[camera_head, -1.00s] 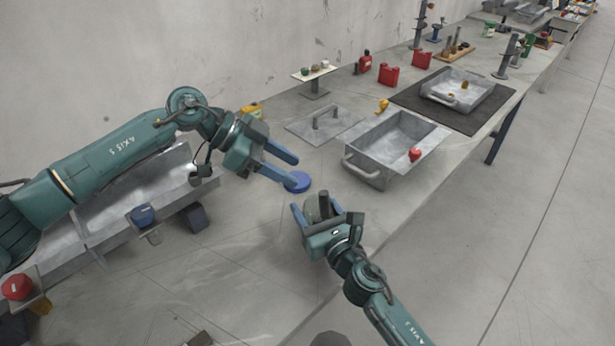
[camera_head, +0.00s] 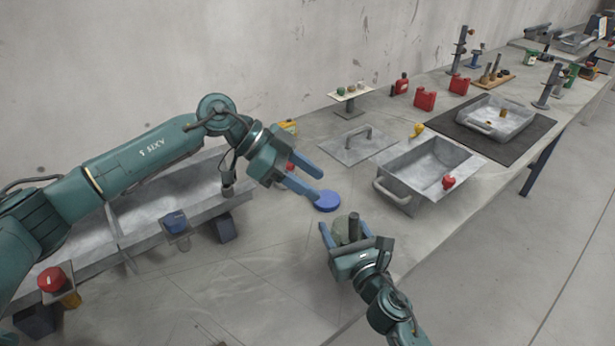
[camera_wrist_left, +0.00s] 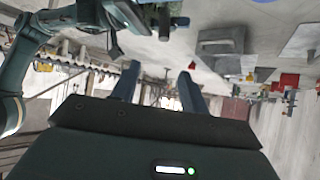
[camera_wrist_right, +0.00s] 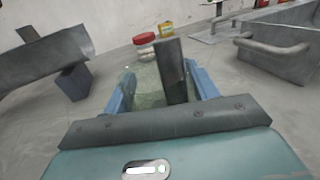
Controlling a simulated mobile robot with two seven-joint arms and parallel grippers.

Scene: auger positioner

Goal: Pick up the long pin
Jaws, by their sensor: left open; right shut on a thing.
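My right gripper (camera_head: 344,232) is shut on a greenish see-through jar-like object (camera_wrist_right: 145,88) at the table's front. A dark upright bar (camera_wrist_right: 171,70) stands at this object between the fingers; its top also shows in the head view (camera_head: 354,224). I cannot tell whether the bar is the long pin or part of the held object. My left gripper (camera_head: 318,188) is open and empty, its fingers pointing right and down, close to a blue disc (camera_head: 327,201). No other thing is clearly a long pin.
A black mat (camera_head: 467,140) bears another metal tray. A long metal trough (camera_head: 80,235) lies at left. Red cans (camera_head: 425,98) stand along the back.

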